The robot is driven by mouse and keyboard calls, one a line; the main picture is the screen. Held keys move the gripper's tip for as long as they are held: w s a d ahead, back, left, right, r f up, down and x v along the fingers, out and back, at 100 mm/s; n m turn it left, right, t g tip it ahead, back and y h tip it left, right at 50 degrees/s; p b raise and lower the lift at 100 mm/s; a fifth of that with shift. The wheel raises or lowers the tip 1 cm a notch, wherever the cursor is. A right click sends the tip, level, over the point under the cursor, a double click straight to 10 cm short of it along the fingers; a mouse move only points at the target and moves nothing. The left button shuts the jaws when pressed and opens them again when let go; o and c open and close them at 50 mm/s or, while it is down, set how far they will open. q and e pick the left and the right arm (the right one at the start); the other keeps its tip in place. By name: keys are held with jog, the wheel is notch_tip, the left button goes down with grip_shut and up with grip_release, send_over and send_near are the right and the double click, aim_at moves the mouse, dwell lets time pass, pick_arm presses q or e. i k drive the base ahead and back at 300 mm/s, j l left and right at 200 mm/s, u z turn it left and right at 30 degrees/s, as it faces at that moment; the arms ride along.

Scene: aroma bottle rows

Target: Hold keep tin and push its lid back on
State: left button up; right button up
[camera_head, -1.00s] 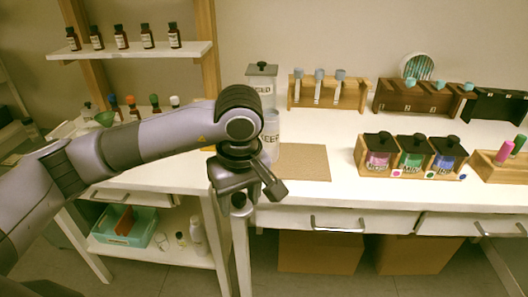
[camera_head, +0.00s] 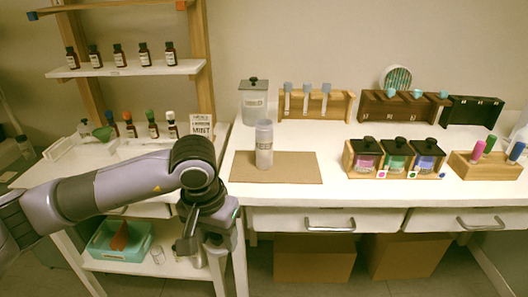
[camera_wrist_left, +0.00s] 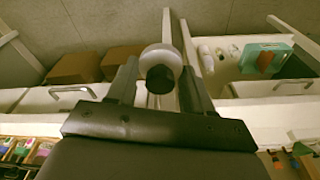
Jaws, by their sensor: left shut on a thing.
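The keep tin (camera_head: 264,147) is a tall pale cylinder standing upright on a brown mat (camera_head: 300,170) on the white table. Its label is not readable now. My left gripper (camera_head: 198,250) is left of the tin and lower, in front of the table edge, pointing down and apart from the tin. In the left wrist view the gripper (camera_wrist_left: 160,62) is shut on a round pale lid (camera_wrist_left: 151,54) with a dark knob. The lid is mostly hidden by my gripper in the head view. My right gripper is not in view.
A lidded grey canister (camera_head: 253,104) and a wooden rack (camera_head: 318,105) stand behind the tin. A wooden box of colourful jars (camera_head: 362,158) is to the right. The mat around the tin is clear.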

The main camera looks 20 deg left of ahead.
aim_at(264, 136)
jog(key=j+z, duration=0.4)
jog(key=j, duration=0.65)
jog(key=i+j+z, duration=0.15)
jog(key=j+z, duration=0.1)
jog(key=j, duration=0.25)
